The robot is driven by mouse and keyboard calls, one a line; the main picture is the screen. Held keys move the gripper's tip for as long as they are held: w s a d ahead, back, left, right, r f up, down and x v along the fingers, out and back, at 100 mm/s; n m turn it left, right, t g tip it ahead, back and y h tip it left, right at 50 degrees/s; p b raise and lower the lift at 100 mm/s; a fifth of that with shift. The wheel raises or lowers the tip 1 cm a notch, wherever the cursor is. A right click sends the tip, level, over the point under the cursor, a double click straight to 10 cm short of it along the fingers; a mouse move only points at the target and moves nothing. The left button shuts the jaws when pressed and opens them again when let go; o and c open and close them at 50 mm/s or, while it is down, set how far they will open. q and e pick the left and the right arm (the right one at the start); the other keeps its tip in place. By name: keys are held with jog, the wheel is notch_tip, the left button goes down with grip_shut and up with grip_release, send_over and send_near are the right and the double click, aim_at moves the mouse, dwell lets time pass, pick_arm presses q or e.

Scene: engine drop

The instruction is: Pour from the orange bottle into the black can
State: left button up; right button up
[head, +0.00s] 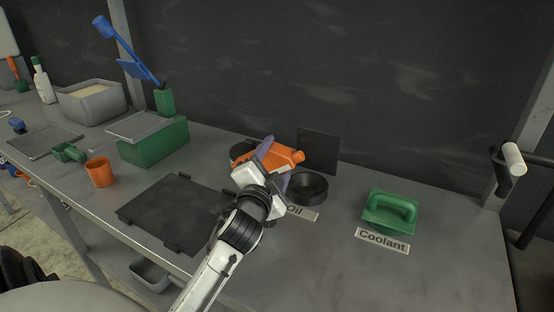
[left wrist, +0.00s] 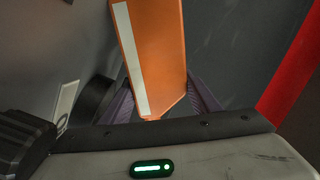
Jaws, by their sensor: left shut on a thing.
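The orange bottle (head: 284,154) is held tilted well over, nearly on its side, its narrow end to the right. My left gripper (head: 267,162) is shut on it, with purple fingers on its sides. In the left wrist view the bottle (left wrist: 152,45) shows a white stripe and stands between the fingers (left wrist: 165,102). I cannot see any liquid flowing. My right gripper is not in view.
A black flat tray (head: 172,212), orange cup (head: 99,172) and green box (head: 152,145) are to the left. A dark upright panel (head: 320,152) stands behind the can. The bench's front right is clear.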

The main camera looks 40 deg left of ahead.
aim_at(276, 147)
pick_arm(q)
jog(key=o, duration=0.9)
jog(key=shift+c, duration=0.2)
jog(key=shift+f, duration=0.1)
jog(key=c, duration=0.7)
notch_tip(276, 147, up, 6)
jog(key=p, duration=0.5)
jog(key=shift+f+p, duration=0.25)
jog(key=shift+p, duration=0.05)
jog(key=shift+c, duration=0.2)
jog(key=shift+r, duration=0.9)
